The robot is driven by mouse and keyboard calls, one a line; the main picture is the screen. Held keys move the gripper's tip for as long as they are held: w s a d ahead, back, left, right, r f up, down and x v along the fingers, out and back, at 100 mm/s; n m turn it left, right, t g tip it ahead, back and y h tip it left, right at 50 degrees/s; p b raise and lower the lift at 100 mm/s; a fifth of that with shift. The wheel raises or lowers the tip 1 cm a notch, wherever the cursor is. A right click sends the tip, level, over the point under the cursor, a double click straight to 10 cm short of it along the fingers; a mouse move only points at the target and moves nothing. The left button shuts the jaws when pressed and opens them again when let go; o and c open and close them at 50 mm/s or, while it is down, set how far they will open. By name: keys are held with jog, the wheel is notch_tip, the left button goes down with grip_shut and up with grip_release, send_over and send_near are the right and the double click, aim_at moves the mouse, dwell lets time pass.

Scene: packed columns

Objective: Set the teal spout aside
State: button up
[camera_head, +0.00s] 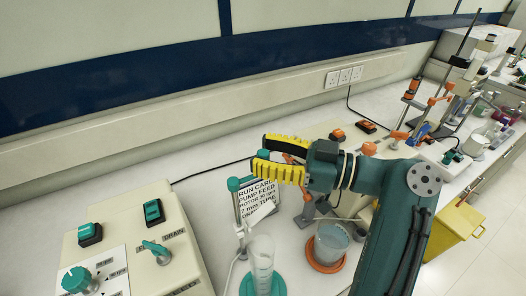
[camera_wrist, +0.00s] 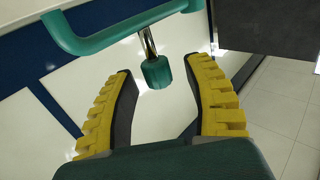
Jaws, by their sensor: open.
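A teal bent bar (camera_wrist: 110,35) crosses the upper left of the wrist view. A short metal stem with a teal end piece (camera_wrist: 155,72) shows below it; I take this teal part for the spout, but cannot tell its full shape. The end piece lies in the gap between the fingers of my gripper (camera_wrist: 165,85), apart from both. My gripper (camera_head: 275,155) has yellow ribbed fingers, which are open and point left in the head view. A teal-topped post (camera_head: 234,184) stands below the fingers there; the fingers hide part of what is beside it.
A printed run card (camera_head: 255,203) hangs by the post. A clear cylinder on a teal base (camera_head: 262,284) and a beaker (camera_head: 331,240) on an orange base stand in front. A control box (camera_head: 185,268) is at left. Several lab stands fill the right.

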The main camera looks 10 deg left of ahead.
jog(key=v, duration=1.1)
jog(key=shift+d, duration=0.25)
